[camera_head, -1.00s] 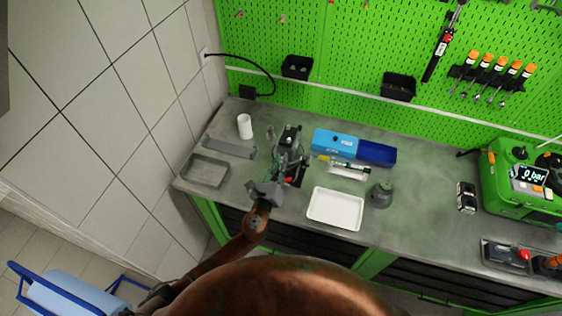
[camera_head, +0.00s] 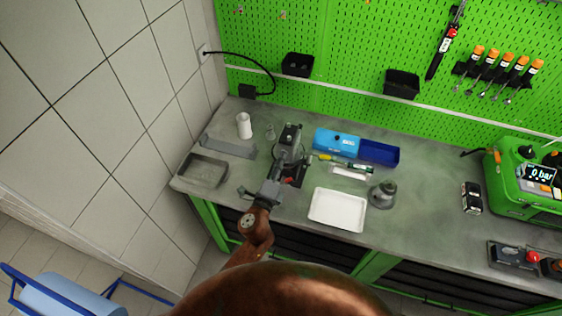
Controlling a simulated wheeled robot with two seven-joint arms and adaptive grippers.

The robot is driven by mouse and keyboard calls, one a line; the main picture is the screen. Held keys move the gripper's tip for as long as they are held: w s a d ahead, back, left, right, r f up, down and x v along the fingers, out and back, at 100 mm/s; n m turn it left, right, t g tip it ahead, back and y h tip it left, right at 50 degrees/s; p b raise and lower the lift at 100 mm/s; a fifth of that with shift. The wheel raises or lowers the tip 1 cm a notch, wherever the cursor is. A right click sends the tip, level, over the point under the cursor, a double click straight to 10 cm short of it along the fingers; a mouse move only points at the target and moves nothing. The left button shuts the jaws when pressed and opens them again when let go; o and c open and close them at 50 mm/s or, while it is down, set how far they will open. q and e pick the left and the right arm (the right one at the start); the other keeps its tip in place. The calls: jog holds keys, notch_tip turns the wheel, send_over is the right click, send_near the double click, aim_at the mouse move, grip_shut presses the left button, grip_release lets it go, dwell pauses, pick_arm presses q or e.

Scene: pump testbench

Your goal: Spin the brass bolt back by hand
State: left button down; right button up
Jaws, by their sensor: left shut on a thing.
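My left gripper (camera_head: 281,163) reaches up from the bottom over the bench's front edge. Its fingers are at a dark grey device (camera_head: 290,138) that stands on the bench left of the blue box. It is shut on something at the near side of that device. The gripper body hides most of what it holds. The brass bolt is too small or hidden to make out. My right gripper does not show.
A white tray (camera_head: 338,210) lies right of the gripper. A grey tray (camera_head: 204,171) and a white cup (camera_head: 244,125) are at the left. A blue box (camera_head: 336,142), a dark canister (camera_head: 382,195) and a green pressure unit (camera_head: 528,175) stand to the right.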

pick_arm(q)
jog(key=n, duration=0.8)
jog(key=shift+f+n, duration=0.1)
jog(key=shift+n, duration=0.6)
jog(key=c, duration=1.9)
grip_release()
jog(key=v, duration=1.2)
